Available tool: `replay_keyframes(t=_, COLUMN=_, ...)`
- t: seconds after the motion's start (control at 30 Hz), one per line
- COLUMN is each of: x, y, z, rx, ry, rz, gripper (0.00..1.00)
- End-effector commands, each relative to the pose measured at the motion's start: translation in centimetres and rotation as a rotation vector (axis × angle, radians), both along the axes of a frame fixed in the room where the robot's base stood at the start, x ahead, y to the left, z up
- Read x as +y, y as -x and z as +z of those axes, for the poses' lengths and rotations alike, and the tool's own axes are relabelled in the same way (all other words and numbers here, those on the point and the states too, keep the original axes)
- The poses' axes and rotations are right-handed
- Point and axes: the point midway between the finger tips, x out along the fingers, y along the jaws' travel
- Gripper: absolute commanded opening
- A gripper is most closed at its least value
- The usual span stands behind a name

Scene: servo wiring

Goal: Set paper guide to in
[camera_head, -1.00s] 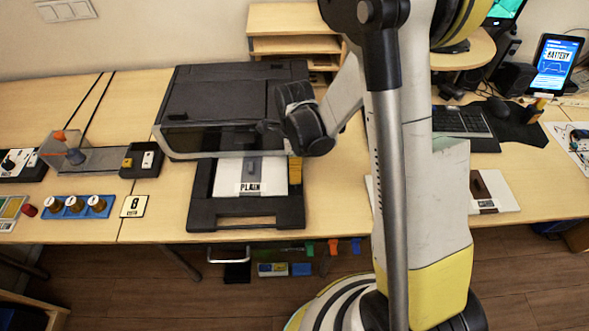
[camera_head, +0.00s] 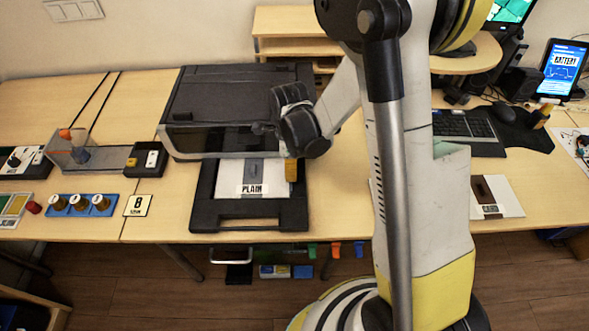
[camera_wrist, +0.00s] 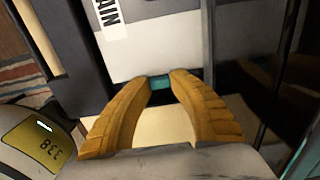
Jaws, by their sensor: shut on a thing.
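The black printer (camera_head: 235,105) stands on the desk with its paper tray (camera_head: 205,205) pulled out at the front. White paper (camera_head: 232,177) labelled PLAIN lies in the tray; it also shows in the wrist view (camera_wrist: 150,50). My gripper (camera_head: 291,171) reaches down at the right edge of the paper, just in front of the printer. In the wrist view its yellow fingers (camera_wrist: 160,82) are shut on a small teal piece (camera_wrist: 160,83), which seems to be the paper guide's tab. The rest of the guide is hard to make out.
The printer's front edge is close above my gripper. Left of the tray are a number card (camera_head: 138,206), a blue block with knobs (camera_head: 80,205) and a black switch box (camera_head: 147,160). The desk right of the tray is partly hidden by my arm.

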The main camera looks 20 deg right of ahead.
Motion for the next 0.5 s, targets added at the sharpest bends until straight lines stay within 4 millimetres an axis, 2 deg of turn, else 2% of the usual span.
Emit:
replay_keyframes(t=0.03, x=0.01, y=0.0, z=-0.04, rx=0.0, ry=-0.001, rz=0.0, gripper=0.0)
replay_keyframes(t=0.07, x=0.01, y=0.0, z=-0.04, rx=0.0, ry=-0.001, rz=0.0, gripper=0.28)
replay_keyframes(t=0.1, x=0.0, y=0.0, z=-0.04, rx=0.0, ry=-0.001, rz=0.0, gripper=0.4)
replay_keyframes(t=0.13, x=0.0, y=-0.01, z=-0.04, rx=0.0, ry=-0.001, rz=0.0, gripper=0.49)
replay_keyframes(t=0.5, x=-0.03, y=0.02, z=0.38, rx=0.0, ry=-0.001, rz=0.0, gripper=0.49)
